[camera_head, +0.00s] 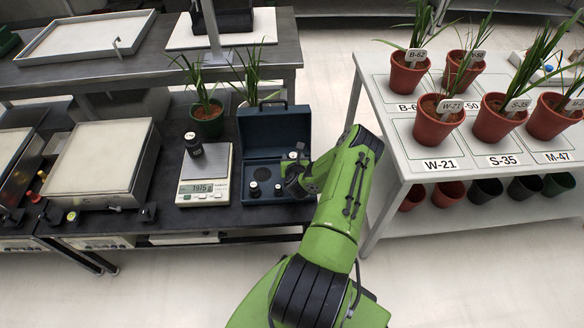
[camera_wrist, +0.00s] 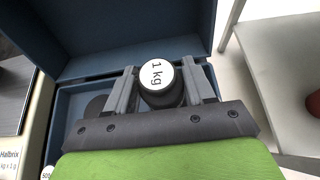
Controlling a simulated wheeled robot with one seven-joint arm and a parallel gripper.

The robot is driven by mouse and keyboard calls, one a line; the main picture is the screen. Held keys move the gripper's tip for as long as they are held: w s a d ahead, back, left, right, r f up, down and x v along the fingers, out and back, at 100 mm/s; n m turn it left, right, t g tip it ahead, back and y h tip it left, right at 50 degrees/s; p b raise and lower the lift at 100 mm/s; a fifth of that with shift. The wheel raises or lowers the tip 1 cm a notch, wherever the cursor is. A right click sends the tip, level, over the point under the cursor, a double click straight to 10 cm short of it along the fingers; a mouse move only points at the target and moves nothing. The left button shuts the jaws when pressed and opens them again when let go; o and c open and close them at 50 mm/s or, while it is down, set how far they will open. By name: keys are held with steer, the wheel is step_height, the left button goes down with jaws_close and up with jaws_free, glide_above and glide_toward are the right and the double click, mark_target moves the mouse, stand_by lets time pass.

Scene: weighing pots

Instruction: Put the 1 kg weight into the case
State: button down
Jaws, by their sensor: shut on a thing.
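The 1 kg weight (camera_wrist: 157,75) is a dark cylinder with a white top marked "1 kg", held upright between the two fingers of my gripper (camera_wrist: 160,88) in the wrist view. In the head view my gripper (camera_head: 293,172) is at the right part of the open blue case (camera_head: 262,153), largely hidden by my arm. The weight's pale top (camera_head: 293,155) shows there. The case also fills much of the wrist view (camera_wrist: 120,25), its lid raised. I cannot tell whether the weight's base touches the case floor. Smaller weights (camera_head: 254,188) sit at the case's front.
Plants in pots (camera_head: 208,120) stand behind. A white table (camera_head: 395,150) with red pots is at the right, across a gap. Large flat balances (camera_head: 95,155) occupy the left.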

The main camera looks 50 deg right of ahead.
step_height(320, 180, down, 3)
steer(key=shift+w+r+b, duration=0.1)
steer(key=shift+r+b, duration=0.1)
steer(key=shift+b, duration=0.3)
steer(key=shift+r, duration=0.15)
steer(key=c, duration=0.8)
jaws_free()
steer(key=shift+f, duration=0.25)
steer(key=o, duration=0.4)
